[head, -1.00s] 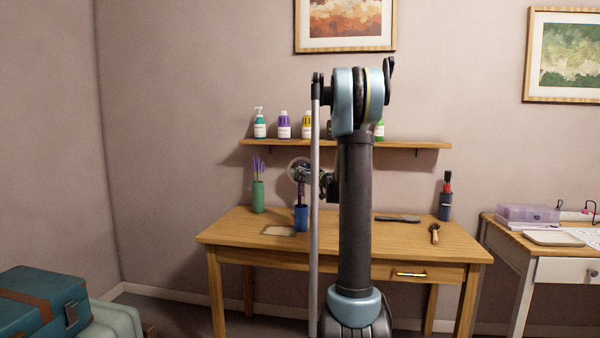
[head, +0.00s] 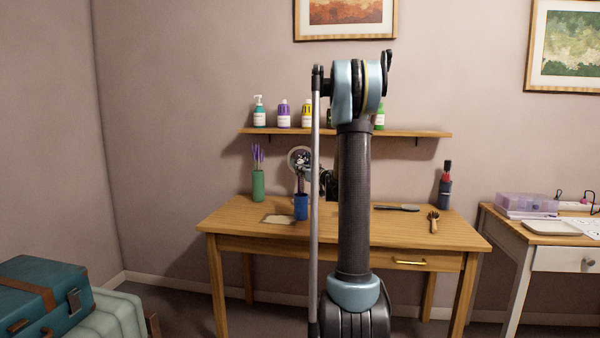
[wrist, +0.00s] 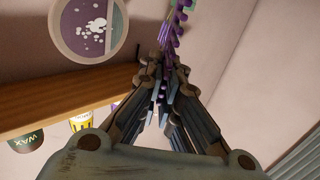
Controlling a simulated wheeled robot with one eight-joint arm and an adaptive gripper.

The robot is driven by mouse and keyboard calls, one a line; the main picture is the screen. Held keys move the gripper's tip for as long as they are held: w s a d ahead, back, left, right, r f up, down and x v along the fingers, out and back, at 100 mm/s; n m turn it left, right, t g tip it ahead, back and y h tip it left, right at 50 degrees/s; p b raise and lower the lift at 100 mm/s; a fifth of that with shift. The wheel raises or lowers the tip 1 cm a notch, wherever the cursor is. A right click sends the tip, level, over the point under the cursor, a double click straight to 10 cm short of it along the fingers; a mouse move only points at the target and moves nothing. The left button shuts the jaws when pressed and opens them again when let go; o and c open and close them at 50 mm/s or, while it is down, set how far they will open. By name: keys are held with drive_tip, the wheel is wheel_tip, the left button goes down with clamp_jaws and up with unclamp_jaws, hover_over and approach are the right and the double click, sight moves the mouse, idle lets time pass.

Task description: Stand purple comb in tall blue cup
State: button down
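The purple comb (wrist: 179,22) runs up out of my gripper's fingertips (wrist: 165,74) in the wrist view, its teeth showing. The fingers have closed in on it, and some purple shows between them. In the head view a thin purple upright shape, the comb (head: 300,184), is just above the tall blue cup (head: 301,207). I cannot tell whether its lower end is inside the cup or behind its rim. The cup stands upright on the wooden table.
A green cup (head: 258,186) with purple stems stands left of the blue cup, near a flat pale mat (head: 279,220). A shelf (head: 270,132) with bottles hangs above.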

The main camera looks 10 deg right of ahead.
drive_tip(key=c, duration=1.7)
unclamp_jaws()
drive_tip(key=v, duration=1.2)
drive_tip(key=shift+a, duration=0.1)
